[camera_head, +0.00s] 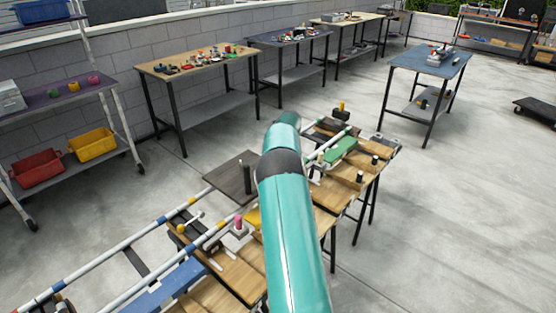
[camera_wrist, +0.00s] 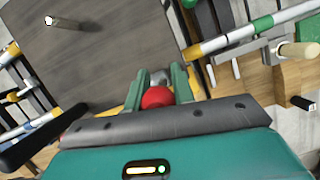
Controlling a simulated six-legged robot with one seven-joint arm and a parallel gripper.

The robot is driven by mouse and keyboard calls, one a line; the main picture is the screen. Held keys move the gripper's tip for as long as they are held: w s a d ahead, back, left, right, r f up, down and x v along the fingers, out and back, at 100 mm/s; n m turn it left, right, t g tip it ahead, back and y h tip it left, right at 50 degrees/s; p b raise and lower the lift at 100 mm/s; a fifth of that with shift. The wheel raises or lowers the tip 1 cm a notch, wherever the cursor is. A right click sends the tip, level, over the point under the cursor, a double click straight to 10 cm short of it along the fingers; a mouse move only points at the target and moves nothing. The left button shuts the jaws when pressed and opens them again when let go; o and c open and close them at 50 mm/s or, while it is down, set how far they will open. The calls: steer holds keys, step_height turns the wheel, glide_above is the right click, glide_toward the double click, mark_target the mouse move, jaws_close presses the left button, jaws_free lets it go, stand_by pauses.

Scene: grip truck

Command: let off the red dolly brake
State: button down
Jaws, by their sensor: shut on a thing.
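The red brake knob (camera_wrist: 157,98) is a round red ball low in the middle of the wrist view. My gripper (camera_wrist: 162,76) has its two green fingers on either side of it, shut on it. A small grey rounded part shows between the fingers just beyond the ball. Yellow surface shows beside the left finger. The lever below the knob and the rest of the dolly brake are hidden by my gripper. In the head view my teal arm covers the knob and my gripper, so neither shows there.
A dark flat board (camera_wrist: 100,50) with a short post lies left of my fingers; it also shows in the head view (camera_head: 226,172). A striped rail (camera_wrist: 235,38) and a pale-handled lever (camera_wrist: 298,50) are at right. Wooden benches (camera_head: 205,62) stand behind; grey floor is open at right.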

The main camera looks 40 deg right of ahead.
steer(key=c, duration=1.2)
jaws_free()
steer(key=v, duration=1.3)
steer(key=shift+r, duration=0.4)
steer(key=shift+s, duration=0.1)
steer(key=shift+a, duration=0.1)
